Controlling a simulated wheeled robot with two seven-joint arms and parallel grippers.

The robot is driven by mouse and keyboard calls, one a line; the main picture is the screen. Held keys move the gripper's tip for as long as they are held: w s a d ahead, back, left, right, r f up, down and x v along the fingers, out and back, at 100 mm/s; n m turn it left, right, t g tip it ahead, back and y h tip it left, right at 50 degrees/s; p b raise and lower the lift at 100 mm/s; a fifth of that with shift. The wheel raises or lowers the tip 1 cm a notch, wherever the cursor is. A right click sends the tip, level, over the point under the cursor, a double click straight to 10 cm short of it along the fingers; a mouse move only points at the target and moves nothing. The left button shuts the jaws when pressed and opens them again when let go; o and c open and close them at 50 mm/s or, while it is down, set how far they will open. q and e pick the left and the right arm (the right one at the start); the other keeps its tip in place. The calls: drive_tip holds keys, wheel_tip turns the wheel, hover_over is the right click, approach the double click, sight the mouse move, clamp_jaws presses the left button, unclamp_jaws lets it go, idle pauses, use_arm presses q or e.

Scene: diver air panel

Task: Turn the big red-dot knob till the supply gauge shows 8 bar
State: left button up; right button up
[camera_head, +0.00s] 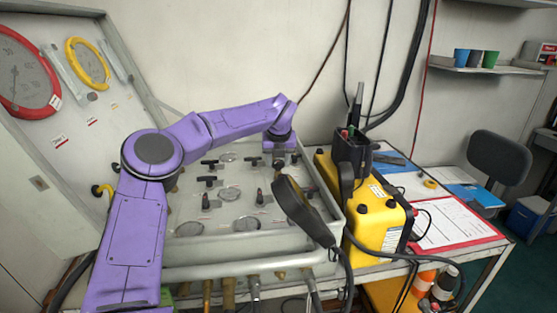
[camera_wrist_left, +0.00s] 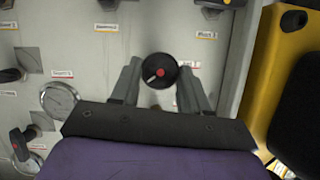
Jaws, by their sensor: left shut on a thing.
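The black round knob (camera_wrist_left: 160,71) with a red mark sits between the two fingers of my left gripper (camera_wrist_left: 159,80) in the left wrist view. The fingers are shut on its sides. The red mark points toward the lower left of the knob's face. In the head view my left gripper (camera_head: 280,157) reaches down over the far right part of the panel (camera_head: 205,243), and the knob is hidden there. A round gauge (camera_wrist_left: 58,99) lies left of the gripper in the wrist view; its reading is too small to tell. My right gripper is not in view.
Several T-handles and small gauges (camera_head: 246,223) crowd the panel. A black handset (camera_head: 303,208) rests at its right edge. A yellow box (camera_head: 378,222) stands close on the right. Large red-rimmed (camera_head: 25,75) and yellow-rimmed (camera_head: 88,64) gauges are at upper left.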

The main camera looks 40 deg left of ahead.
use_arm(q)
drive_tip(key=m+h+p, duration=0.1)
drive_tip(key=m, duration=0.2)
drive_tip(key=shift+a+r+t, duration=0.1)
drive_tip(key=shift+r+t, duration=0.05)
drive_tip(key=shift+t, duration=0.25)
drive_tip(key=shift+s+a+m+t+h+p, duration=0.15)
drive_tip(key=shift+m+h+p, duration=0.25)
drive_tip(key=shift+m+p, duration=0.55)
drive_tip(key=shift+w+m+t+h+p, duration=0.15)
drive_tip(key=shift+m+h+p, duration=0.4)
drive_tip(key=shift+m, duration=0.7)
drive_tip(key=shift+s, duration=0.1)
drive_tip(key=o, duration=1.1)
drive_tip(key=shift+c, duration=0.2)
drive_tip(key=b+v, duration=0.2)
drive_tip(key=v, duration=0.8)
drive_tip(key=shift+r, duration=0.2)
